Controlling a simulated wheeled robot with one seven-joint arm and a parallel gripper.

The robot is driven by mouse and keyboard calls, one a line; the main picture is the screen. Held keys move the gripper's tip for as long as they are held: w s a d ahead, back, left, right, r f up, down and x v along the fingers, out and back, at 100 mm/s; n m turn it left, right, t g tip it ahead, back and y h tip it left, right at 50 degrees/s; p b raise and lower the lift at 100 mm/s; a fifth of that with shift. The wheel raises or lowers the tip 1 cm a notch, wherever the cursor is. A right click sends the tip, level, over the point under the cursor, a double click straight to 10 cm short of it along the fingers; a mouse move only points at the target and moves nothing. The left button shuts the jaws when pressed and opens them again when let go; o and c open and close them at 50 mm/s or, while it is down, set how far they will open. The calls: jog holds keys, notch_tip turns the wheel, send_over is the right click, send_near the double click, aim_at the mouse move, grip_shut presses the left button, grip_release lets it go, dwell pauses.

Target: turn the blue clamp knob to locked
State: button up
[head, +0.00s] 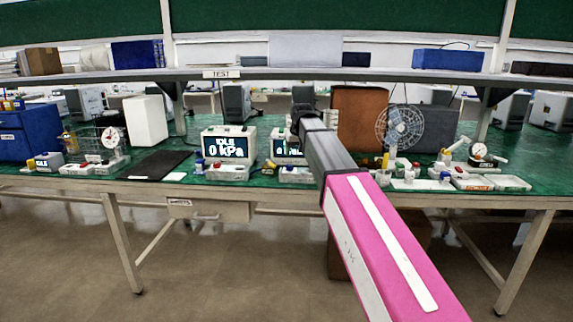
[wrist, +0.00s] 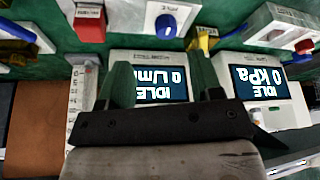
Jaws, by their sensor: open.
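A blue knob (wrist: 166,25) sits on a white base unit at the top middle of the wrist view, which looks upside down. A small pale mark shows on the knob; its lock labels cannot be read. In the head view my gripper (head: 305,118) is over the bench by the partly covered second display (head: 287,147).
A kPa display (head: 228,146) stands left of my gripper and reads IDLE. A red block (wrist: 90,25) and a yellow part (wrist: 205,38) flank the knob. A brown box (head: 359,118) and a fan (head: 400,127) stand right. A black mat (head: 154,165) lies left.

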aim_at(290, 165)
jog(key=x, duration=0.6)
jog(key=w+a+x, duration=0.1)
jog(key=x, duration=0.2)
jog(key=shift+w+a+f, duration=0.1)
jog(key=shift+w, duration=0.1)
jog(key=shift+c, duration=0.2)
jog(key=c, duration=0.9)
